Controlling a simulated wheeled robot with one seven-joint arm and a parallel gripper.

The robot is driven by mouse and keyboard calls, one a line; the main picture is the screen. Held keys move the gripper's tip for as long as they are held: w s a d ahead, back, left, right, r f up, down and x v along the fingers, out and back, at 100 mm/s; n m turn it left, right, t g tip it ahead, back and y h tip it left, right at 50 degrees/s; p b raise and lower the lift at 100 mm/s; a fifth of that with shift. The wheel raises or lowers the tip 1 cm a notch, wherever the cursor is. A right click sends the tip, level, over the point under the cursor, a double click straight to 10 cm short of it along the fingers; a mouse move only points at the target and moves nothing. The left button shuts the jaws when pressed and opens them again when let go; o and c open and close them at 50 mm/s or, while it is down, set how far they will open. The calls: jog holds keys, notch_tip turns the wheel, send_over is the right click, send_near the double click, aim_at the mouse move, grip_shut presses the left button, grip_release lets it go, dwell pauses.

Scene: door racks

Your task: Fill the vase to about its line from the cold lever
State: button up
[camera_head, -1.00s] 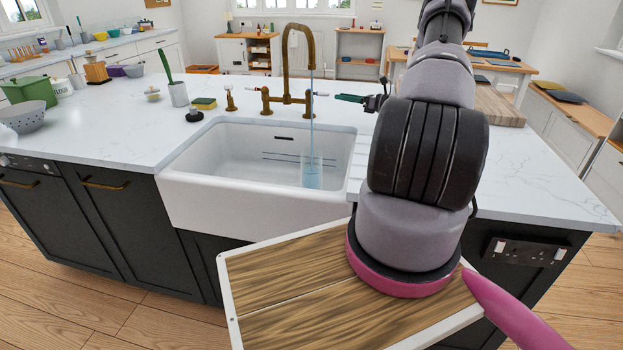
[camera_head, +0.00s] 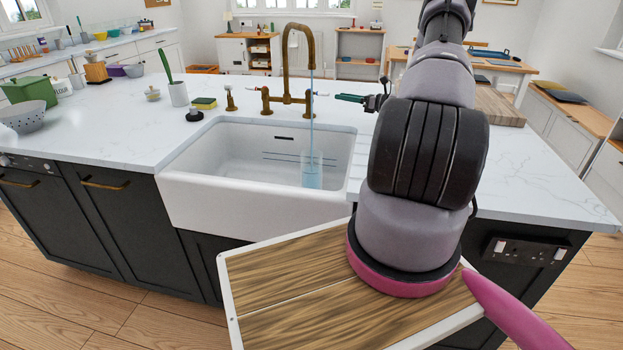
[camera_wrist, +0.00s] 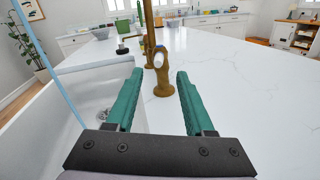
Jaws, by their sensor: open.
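The clear glass vase (camera_head: 311,176) stands upright in the white sink (camera_head: 210,200), with blue water in its lower part. Its line is too small to make out. A thin blue stream (camera_head: 312,110) falls from the brass tap (camera_head: 285,60) into it. The stream also shows at the left in the wrist view (camera_wrist: 45,60). The cold lever (camera_wrist: 160,60), with a blue dot on its brass post, lies ahead between my gripper's fingers. My gripper (camera_wrist: 160,76) has green fingers, apart and empty. In the head view my gripper (camera_head: 349,98) is right of the tap.
A second brass handle (camera_head: 265,95) is left of the spout. A brass fitting (camera_head: 230,98), a sponge (camera_head: 204,103) and a brush in a pot (camera_head: 178,93) stand behind the sink. A wooden board (camera_head: 495,108) lies at the right. The worktop (camera_head: 520,165) right of the sink is clear.

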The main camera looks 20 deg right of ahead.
aim_at(317, 94)
jog(key=shift+s+a+m, duration=0.15)
jog(key=shift+s+m, duration=0.05)
jog(key=shift+m, duration=0.1)
jog(key=c, duration=0.7)
jog(key=s+a+m+t+h, duration=0.1)
jog(key=s+m, duration=0.1)
jog(key=m, duration=0.3)
jog(key=s+a+f+m+t+h, duration=0.1)
jog(key=s+a+m, duration=0.1)
jog(key=m, duration=0.3)
jog(key=s+a+f+m+t+h, duration=0.1)
jog(key=s+m, duration=0.3)
jog(key=m, duration=0.1)
jog(key=shift+a, duration=0.3)
grip_shut()
jog(key=shift+m, duration=0.4)
jog(key=shift+w+a+r, duration=0.2)
jog(key=shift+w+a, duration=0.1)
jog(key=shift+w, duration=1.55)
jog(key=shift+w+a+r, duration=0.2)
jog(key=shift+w+a, duration=0.15)
jog(key=shift+w, duration=1.5)
jog(key=shift+w+a+r, duration=0.2)
jog(key=shift+w+a, duration=0.1)
jog(key=shift+w, duration=1.55)
